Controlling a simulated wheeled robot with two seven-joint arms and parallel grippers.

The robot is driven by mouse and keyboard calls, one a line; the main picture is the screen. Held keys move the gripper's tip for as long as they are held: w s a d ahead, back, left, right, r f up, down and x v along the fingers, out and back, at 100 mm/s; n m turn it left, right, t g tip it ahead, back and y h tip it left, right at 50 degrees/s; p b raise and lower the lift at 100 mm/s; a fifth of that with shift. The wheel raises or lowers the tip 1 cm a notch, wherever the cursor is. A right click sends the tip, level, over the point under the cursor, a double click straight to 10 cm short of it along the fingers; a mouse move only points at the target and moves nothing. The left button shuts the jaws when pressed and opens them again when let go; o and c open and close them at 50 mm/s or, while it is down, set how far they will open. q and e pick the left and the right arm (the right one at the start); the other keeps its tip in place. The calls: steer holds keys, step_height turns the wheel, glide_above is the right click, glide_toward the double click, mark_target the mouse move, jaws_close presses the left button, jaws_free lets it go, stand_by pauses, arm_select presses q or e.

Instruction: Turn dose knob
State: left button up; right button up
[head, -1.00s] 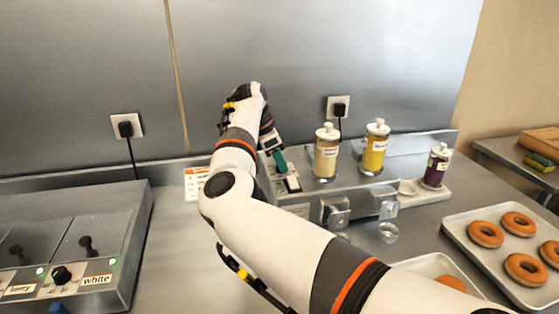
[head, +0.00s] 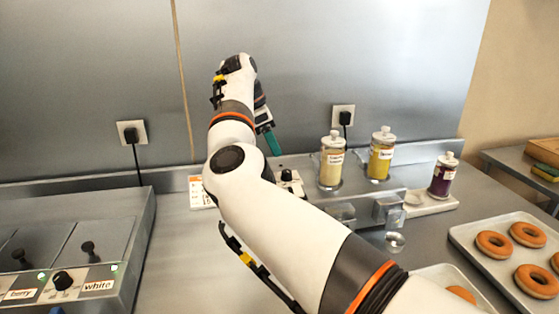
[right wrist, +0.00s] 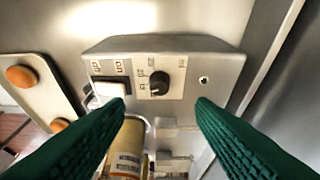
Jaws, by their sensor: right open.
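The dose knob is a small black knob on the sprinkle dispenser's panel. It shows in the head view (head: 287,176) and in the right wrist view (right wrist: 159,83), with printed marks around its left side. My right gripper (head: 269,143) is open, its green fingers above and slightly left of the knob in the head view. In the right wrist view its two fingers (right wrist: 160,108) stand apart, with the knob in the gap beyond them, untouched. The dispenser (head: 350,192) stands against the back wall. My left gripper is not in view.
A white switch (right wrist: 108,90) sits left of the knob. Donuts on a tray (head: 467,239) lie right. A glaze unit (head: 140,235) with another black knob (head: 62,281) stands left.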

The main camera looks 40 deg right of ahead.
steer(key=shift+v, duration=1.65)
